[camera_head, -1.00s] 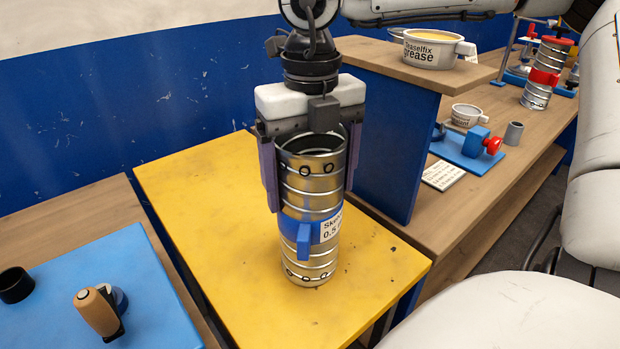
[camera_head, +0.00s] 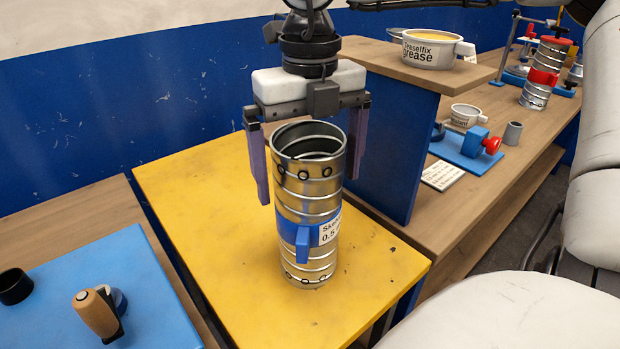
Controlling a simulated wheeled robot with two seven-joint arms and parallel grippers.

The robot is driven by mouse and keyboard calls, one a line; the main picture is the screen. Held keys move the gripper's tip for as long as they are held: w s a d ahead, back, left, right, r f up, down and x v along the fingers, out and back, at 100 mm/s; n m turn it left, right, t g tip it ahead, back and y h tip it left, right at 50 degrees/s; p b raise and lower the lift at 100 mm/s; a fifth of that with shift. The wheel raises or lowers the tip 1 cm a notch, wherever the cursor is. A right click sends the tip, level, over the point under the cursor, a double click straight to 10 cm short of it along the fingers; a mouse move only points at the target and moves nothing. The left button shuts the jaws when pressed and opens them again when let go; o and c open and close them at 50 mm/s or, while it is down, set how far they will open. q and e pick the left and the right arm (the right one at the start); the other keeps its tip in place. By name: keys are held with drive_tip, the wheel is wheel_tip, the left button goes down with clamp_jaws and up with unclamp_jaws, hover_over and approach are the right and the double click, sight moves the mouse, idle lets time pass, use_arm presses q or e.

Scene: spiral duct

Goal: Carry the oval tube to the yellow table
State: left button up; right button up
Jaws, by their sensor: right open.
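The oval tube (camera_head: 310,195) is a silver spiral metal duct with a blue band and a white label. It stands upright on the yellow table (camera_head: 210,215), its open end up. My right gripper (camera_head: 308,190) is above and behind the tube. Its purple fingers are spread wide, one on each side of the tube's upper part, and hold nothing. My left gripper is not in view.
A wooden shelf with a blue side panel (camera_head: 388,150) stands right behind the table and bears a grease pot (camera_head: 430,52). A bench farther right holds a blue clamp (camera_head: 470,143) and a red-banded duct (camera_head: 541,75). A blue board (camera_head: 100,300) with a wooden-handled tool (camera_head: 97,312) lies left.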

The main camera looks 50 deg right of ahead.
wheel_tip(320, 180, up, 10)
drive_tip(key=shift+f, duration=0.15)
idle(0.7)
